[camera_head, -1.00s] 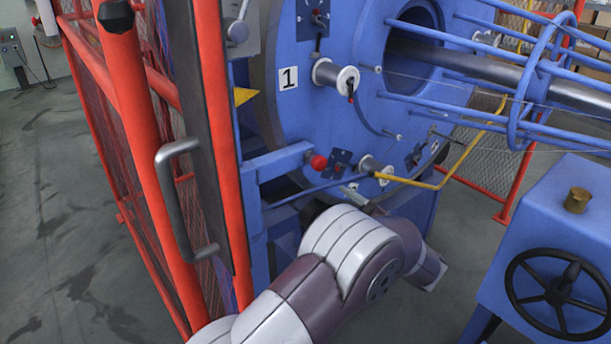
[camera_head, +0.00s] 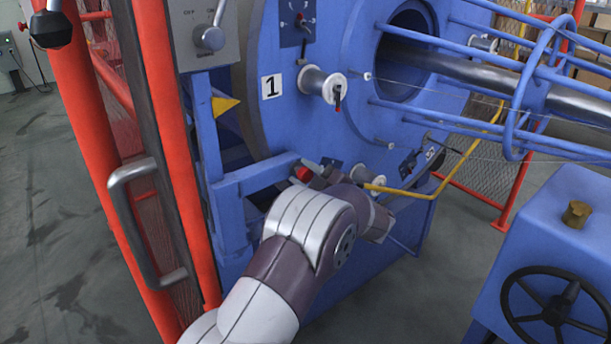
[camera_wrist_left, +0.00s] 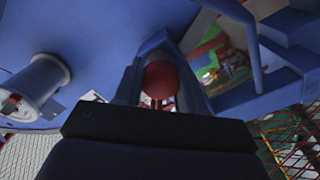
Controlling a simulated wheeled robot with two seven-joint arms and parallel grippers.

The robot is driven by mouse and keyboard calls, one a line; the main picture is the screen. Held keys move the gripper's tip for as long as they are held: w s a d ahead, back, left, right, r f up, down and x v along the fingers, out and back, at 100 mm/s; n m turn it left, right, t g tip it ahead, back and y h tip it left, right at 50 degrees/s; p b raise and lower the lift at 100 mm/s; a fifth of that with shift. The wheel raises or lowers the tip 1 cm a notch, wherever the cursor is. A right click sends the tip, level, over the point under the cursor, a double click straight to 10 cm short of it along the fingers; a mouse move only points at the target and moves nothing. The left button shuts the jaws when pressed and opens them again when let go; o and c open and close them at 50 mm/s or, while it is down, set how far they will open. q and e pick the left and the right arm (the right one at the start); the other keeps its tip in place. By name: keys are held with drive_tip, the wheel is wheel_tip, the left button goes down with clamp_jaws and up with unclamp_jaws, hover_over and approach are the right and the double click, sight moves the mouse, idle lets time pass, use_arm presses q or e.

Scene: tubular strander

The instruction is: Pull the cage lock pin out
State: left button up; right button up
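The lock pin's red ball knob (camera_head: 302,174) sits low on the blue machine frame, beside the cage's numbered end disc. My left gripper (camera_head: 317,172) is at the knob, its arm coming up from the bottom of the head view. In the left wrist view the red knob (camera_wrist_left: 160,79) lies between my two fingers, one on each side. The fingers look open around it; firm contact cannot be made out. The pin's shaft is mostly hidden behind the knob and fingers. My right gripper is not in view.
A red guard post with a grey handle (camera_head: 127,215) stands left of my arm. A switch box (camera_head: 203,38) is above. A bobbin (camera_head: 324,84) projects from the blue disc. A yellow bent rod (camera_head: 430,191) runs right of my wrist. A blue handwheel cabinet (camera_head: 560,235) stands at right.

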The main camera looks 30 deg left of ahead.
sight(308, 177)
use_arm(q)
clamp_jaws()
drive_tip(key=shift+p+v, duration=0.55)
drive_tip(key=shift+v, duration=0.85)
drive_tip(key=shift+s+d, duration=0.1)
drive_tip(key=shift+d, duration=0.2)
drive_tip(key=shift+a+f, duration=0.1)
drive_tip(key=shift+f, duration=0.05)
drive_tip(key=o, duration=0.8)
unclamp_jaws()
